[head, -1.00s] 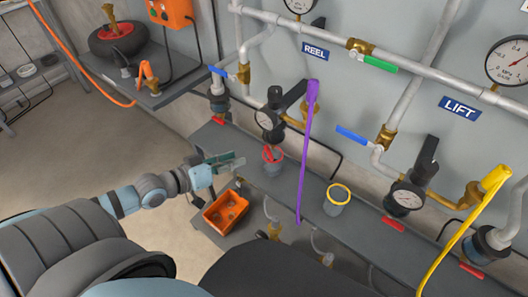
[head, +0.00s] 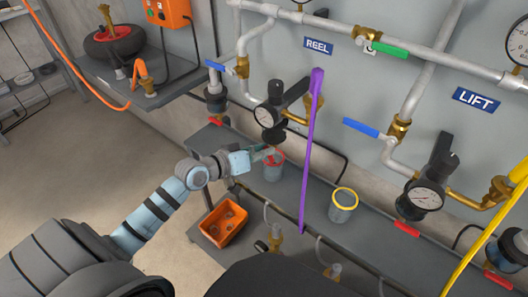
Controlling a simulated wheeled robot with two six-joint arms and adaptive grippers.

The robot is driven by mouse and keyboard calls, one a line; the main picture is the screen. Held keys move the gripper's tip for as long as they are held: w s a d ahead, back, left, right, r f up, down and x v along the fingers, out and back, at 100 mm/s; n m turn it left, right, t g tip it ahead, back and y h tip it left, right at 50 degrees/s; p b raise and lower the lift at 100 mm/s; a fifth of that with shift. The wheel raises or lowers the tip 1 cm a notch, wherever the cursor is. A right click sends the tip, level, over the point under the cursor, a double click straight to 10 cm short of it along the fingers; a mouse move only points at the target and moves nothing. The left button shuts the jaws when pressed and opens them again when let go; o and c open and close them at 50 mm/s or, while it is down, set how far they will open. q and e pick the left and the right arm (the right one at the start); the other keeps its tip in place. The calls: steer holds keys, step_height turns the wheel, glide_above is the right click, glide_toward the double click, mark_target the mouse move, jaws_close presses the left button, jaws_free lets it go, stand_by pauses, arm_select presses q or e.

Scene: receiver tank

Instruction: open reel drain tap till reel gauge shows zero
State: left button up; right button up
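The REEL sign (head: 318,46) is on the grey wall panel. Below it hangs a black regulator with a small round gauge (head: 265,116); its needle is too small to read. A red lever (head: 274,153), seemingly the reel drain tap, shows just above a red-rimmed grey cup (head: 273,171) on the bench. My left gripper (head: 266,155) reaches in from the left, its fingertips at the red lever and cup rim. Whether its fingers touch or enclose the lever, or how wide they stand, I cannot tell. My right gripper is out of view.
A purple strap or bar (head: 310,150) hangs just right of the cup. A yellow-rimmed cup (head: 343,205) stands farther right on the bench (head: 305,200). An orange bin (head: 223,222) sits below left. The LIFT gauge (head: 425,198) and a yellow bar (head: 490,242) are at right.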

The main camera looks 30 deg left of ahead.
arm_select(q)
jaws_close()
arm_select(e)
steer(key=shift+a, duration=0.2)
arm_select(q)
steer(key=shift+m+y+p, duration=0.4)
steer(key=shift+m+p, duration=0.1)
steer(key=shift+p, duration=0.25)
steer(key=o, duration=0.7)
jaws_free()
steer(key=shift+c, duration=0.2)
steer(key=v, duration=0.7)
steer(key=shift+s, duration=0.25)
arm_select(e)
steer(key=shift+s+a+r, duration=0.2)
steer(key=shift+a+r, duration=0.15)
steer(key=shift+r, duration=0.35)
arm_select(q)
steer(key=shift+r, duration=0.15)
